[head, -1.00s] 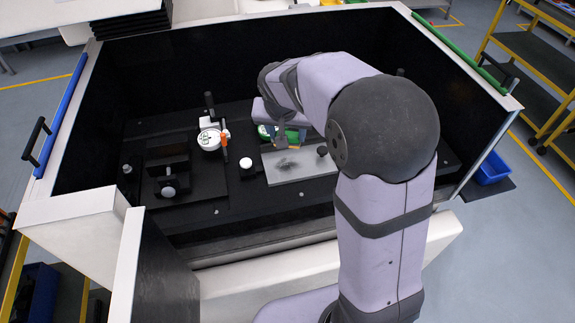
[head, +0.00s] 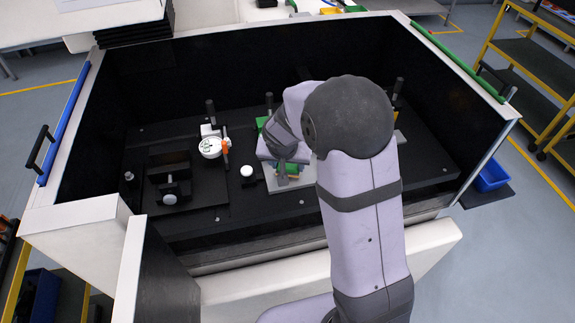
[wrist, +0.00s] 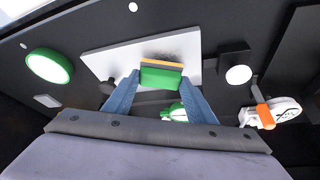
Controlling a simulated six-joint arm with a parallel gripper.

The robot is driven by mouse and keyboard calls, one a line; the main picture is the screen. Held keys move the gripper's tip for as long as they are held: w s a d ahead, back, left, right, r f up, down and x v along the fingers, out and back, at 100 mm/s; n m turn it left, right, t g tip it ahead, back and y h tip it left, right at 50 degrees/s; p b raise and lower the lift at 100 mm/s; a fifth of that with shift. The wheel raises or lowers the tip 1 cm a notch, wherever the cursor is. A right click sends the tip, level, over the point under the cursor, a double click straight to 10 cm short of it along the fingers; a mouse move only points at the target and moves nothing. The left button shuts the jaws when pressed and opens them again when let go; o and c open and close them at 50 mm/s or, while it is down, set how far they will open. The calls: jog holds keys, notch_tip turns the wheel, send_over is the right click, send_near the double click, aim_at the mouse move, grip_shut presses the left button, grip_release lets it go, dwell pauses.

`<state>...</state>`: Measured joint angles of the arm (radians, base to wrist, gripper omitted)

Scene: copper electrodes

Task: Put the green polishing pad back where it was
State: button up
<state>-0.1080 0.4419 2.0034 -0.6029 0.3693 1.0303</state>
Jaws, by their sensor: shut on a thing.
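The green polishing pad (wrist: 162,77), a block with an orange-brown layer and a grey layer, is between the fingertips of my gripper (wrist: 160,84). My gripper is shut on it. In the head view the pad (head: 292,168) shows below my gripper (head: 287,172), over the light grey plate (head: 296,199). In the wrist view the plate (wrist: 105,58) lies behind the pad. I cannot tell whether the pad touches the plate. My arm hides much of the plate in the head view.
A white dial gauge with an orange part (head: 211,147) stands left of my gripper. A white round knob (head: 246,162) is close to the plate's left side. A green item (head: 262,122) lies behind my gripper. Dark walls enclose the workspace; bare black base shows in front.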

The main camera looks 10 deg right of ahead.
jog(key=shift+f, duration=0.4)
jog(key=shift+f, duration=0.15)
jog(key=o, duration=1.1)
jog(key=shift+r, duration=0.4)
jog(key=b+v, duration=0.2)
jog(key=v, duration=1)
jog(key=s+f+n+g, duration=0.1)
jog(key=s+f, duration=0.2)
jog(key=s, duration=0.4)
jog(key=s+d+f+n+g+y, duration=0.1)
jog(key=s+f+n+g, duration=0.1)
jog(key=s, duration=0.5)
jog(key=s+d+f+n+g+y, duration=0.1)
jog(key=s+f, duration=0.4)
jog(key=s, duration=0.2)
jog(key=shift+f+g, duration=0.15)
jog(key=shift+g, duration=0.15)
